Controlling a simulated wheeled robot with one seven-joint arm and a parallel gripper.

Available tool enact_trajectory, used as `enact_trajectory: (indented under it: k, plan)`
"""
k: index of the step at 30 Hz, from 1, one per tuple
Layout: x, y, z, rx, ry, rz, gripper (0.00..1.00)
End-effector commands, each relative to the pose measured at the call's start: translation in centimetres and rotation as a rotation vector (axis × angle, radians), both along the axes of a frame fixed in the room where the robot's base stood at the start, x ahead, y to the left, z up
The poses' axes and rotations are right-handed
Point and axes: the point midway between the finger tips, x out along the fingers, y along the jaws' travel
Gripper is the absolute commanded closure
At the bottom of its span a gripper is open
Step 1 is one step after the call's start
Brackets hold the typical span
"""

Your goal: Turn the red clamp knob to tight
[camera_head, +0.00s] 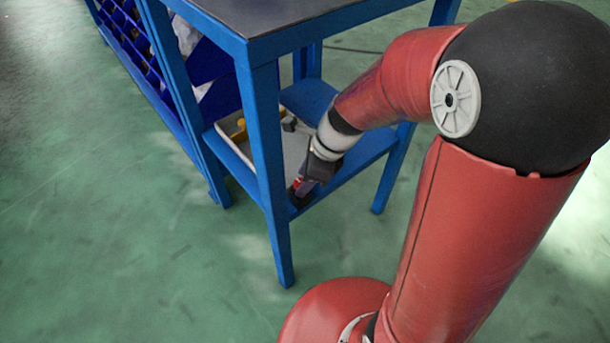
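My gripper (305,188) is small in this view, low at the blue stand, beside the front edge of its lower shelf. A small red patch (297,184) shows right at the fingertips; it may be the red clamp knob, but it is too small to be sure. I cannot tell whether the fingers touch it or hold it. The knob's shape and its turn position cannot be made out. The dark gripper body and the stand's front leg hide part of this spot.
The blue stand (262,120) has a dark top (270,12) above the lower shelf. A pale tray (290,150) on that shelf has a yellow object (239,130) and a grey object (290,124) at it. A rack of blue bins (125,35) stands left. Green floor in front is clear.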

Motion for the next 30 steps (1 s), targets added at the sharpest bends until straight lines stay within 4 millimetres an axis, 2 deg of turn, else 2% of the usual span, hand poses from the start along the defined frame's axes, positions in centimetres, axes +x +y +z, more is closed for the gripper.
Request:
enact_trajectory:
  k: [11, 22, 30]
  plan:
    - [0.0, -0.1, 0.5, 0.0, -0.002, 0.001, 0.5]
    - [-0.4, -2.3, 5.9, 0.0, -0.004, 0.001, 0.5]
    - [-0.6, -3.0, 7.2, -0.001, 0.0, 0.0, 0.5]
